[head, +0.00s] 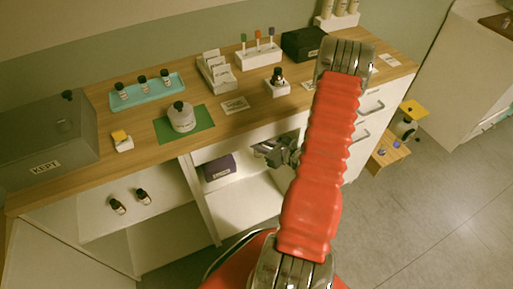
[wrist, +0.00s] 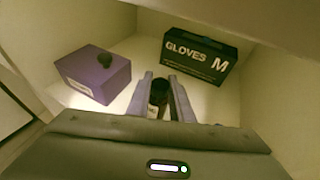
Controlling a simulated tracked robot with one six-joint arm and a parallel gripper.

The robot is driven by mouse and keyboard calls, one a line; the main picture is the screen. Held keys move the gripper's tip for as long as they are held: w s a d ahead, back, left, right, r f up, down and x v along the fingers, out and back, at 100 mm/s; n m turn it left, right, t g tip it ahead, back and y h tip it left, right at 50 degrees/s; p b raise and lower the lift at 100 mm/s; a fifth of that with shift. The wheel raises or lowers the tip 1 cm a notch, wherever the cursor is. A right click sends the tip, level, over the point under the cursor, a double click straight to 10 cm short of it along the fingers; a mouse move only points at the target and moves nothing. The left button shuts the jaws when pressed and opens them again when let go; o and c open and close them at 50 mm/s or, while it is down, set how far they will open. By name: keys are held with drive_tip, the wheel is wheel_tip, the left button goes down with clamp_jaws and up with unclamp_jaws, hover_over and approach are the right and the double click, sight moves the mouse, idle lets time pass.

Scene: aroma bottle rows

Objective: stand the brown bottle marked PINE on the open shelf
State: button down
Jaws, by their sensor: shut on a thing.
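My gripper (head: 280,150) is at the front of an open shelf compartment under the counter. In the wrist view its two fingers (wrist: 163,95) are shut on a small dark bottle (wrist: 158,92), with its black cap towards the camera. I cannot read the bottle's label, and its lower part is hidden. I cannot tell whether it touches the shelf. The open shelf (head: 240,200) has a pale floor, also seen in the wrist view (wrist: 120,50).
A purple box (wrist: 95,76) with a dark knob stands left in the compartment, and a black GLOVES box (wrist: 200,55) stands at the back right. Two dark bottles (head: 118,207) (head: 143,197) stand on the left shelf. The counter above holds a turquoise tray (head: 147,93) and a KEPT box (head: 45,140).

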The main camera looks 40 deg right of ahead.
drive_tip(key=shift+w+a, duration=0.1)
drive_tip(key=shift+w, duration=0.4)
drive_tip(key=shift+f, duration=1.75)
drive_tip(key=shift+f, duration=0.1)
drive_tip(key=c, duration=1.6)
unclamp_jaws()
